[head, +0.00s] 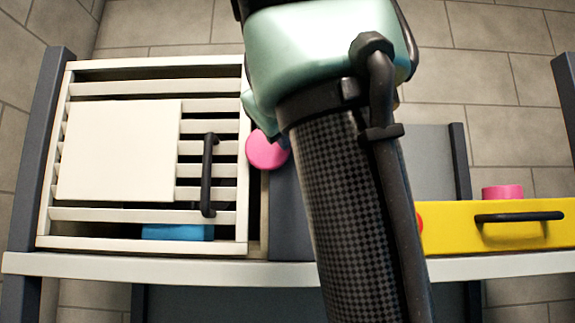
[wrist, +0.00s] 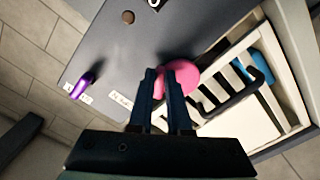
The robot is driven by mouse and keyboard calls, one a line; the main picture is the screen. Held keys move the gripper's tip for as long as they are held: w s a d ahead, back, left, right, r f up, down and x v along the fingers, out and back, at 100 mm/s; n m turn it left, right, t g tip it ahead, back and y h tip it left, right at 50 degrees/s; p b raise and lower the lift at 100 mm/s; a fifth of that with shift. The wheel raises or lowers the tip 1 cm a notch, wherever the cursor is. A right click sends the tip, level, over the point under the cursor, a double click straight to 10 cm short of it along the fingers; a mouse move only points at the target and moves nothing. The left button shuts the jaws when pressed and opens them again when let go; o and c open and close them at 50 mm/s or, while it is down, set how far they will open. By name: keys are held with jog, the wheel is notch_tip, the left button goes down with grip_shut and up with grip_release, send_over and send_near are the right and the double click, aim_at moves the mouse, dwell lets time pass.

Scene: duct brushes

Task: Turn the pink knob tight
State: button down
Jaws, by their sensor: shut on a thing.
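The pink knob (head: 267,151) is a round disc at the right edge of the white slatted door in the head view, partly behind my arm. In the wrist view the pink knob (wrist: 187,73) shows at and between my fingertips. My gripper (wrist: 160,74) is shut on it, with its dark fingers close together. The fingers hide part of the knob. In the head view my fingertips are hidden behind my arm.
The white slatted door (head: 120,150) has a black handle (head: 209,175); a blue thing (head: 178,232) shows behind its slats. A yellow drawer (head: 520,233) with a pink piece (head: 502,192) behind it stands right. A purple knob (wrist: 82,86) sits on the grey panel (wrist: 190,25).

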jog(key=shift+a+r+m+b, duration=0.1)
jog(key=shift+a+m+b, duration=0.05)
jog(key=shift+m, duration=1.1)
jog(key=shift+a+m+b, duration=0.1)
jog(key=shift+m+b, duration=0.1)
jog(key=shift+m, duration=1.1)
jog(key=shift+a+r+m+b, duration=0.1)
jog(key=shift+a+m+b, duration=0.05)
jog(key=shift+m, duration=1.1)
jog(key=c, duration=1.1)
grip_release()
jog(key=shift+f, duration=0.1)
jog(key=shift+o, duration=1.2)
jog(key=shift+w+f, duration=0.15)
jog(key=shift+w, duration=0.05)
